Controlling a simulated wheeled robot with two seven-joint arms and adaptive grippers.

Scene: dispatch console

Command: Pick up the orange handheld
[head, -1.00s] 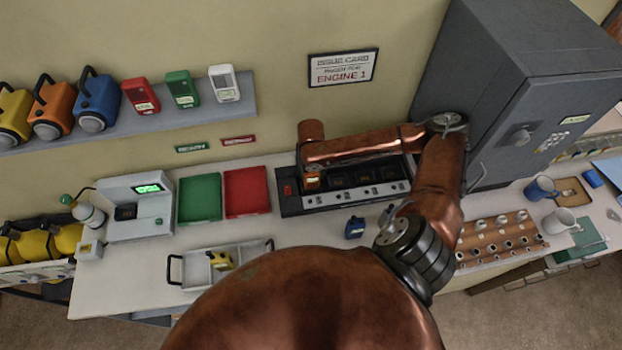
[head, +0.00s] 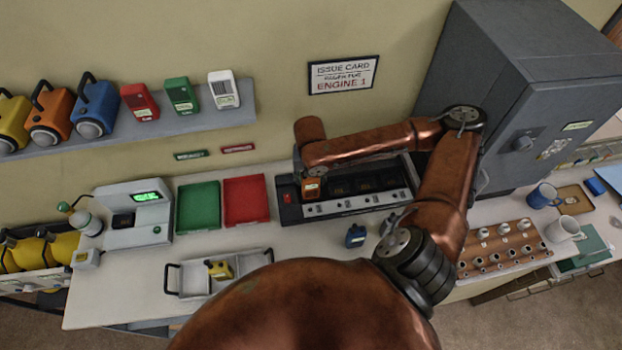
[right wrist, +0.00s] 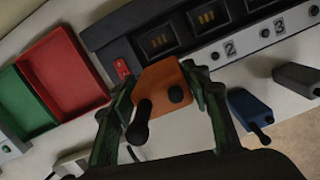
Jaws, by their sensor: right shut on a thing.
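The orange handheld (head: 311,188) is at the left end of the dark charger rack (head: 345,208), over the first bay. In the right wrist view the handheld (right wrist: 165,75) shows its orange body, a black stub antenna and a black knob. My right gripper (right wrist: 162,95) is shut on it, one green-grey finger on each side. In the head view my right gripper (head: 309,176) is mostly hidden under my wrist. I cannot tell whether the handheld's base is clear of the bay. My left gripper is not in view.
A blue handheld (head: 355,236) stands in front of the rack. Red (head: 246,200) and green (head: 198,207) trays lie to its left. A white tray (head: 190,280) holds a yellow handheld (head: 219,270). A grey cabinet (head: 500,110) stands at right.

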